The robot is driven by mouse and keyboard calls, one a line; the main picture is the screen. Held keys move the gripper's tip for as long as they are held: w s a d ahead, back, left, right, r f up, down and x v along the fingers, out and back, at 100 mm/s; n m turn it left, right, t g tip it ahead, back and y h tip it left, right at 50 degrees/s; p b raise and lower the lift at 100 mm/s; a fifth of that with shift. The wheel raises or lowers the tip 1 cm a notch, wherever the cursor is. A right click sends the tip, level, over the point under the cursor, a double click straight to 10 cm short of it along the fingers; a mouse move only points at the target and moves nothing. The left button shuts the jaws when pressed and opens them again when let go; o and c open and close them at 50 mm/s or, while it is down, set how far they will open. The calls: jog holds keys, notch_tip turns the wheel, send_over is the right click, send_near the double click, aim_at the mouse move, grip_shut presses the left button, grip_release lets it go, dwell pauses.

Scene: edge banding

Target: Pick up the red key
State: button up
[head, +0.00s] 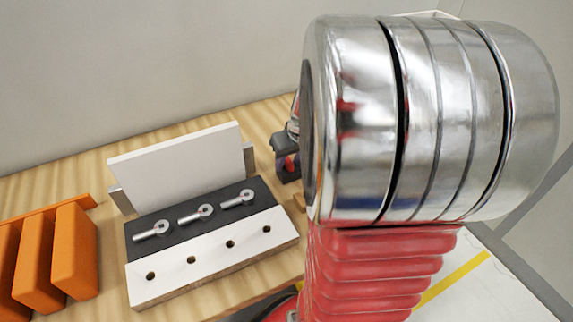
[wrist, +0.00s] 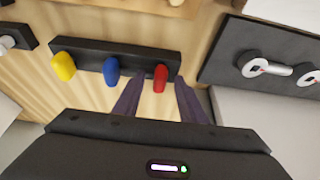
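In the wrist view, the red key (wrist: 160,76) stands in a dark rack (wrist: 140,52), at the right end of a row with a blue key (wrist: 111,70) and a yellow key (wrist: 63,66). My gripper (wrist: 160,83) is open, with one dark finger on each side of the red key. Small gaps show between the key and the fingertips, and I cannot tell how deep the fingers reach. In the head view, my arm hides most of this area.
In the head view, a dark and white fixture (head: 215,262) with several holes and metal levers stands in the middle, with a white panel (head: 180,165) behind it. Orange blocks (head: 73,250) stand at the left. In the wrist view, a dark plate with levers (wrist: 225,68) lies right of the rack.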

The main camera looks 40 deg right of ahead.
aim_at(289, 161)
jog(key=shift+c, duration=0.7)
grip_shut()
notch_tip(289, 161, up, 10)
dwell(0.4)
dwell(0.5)
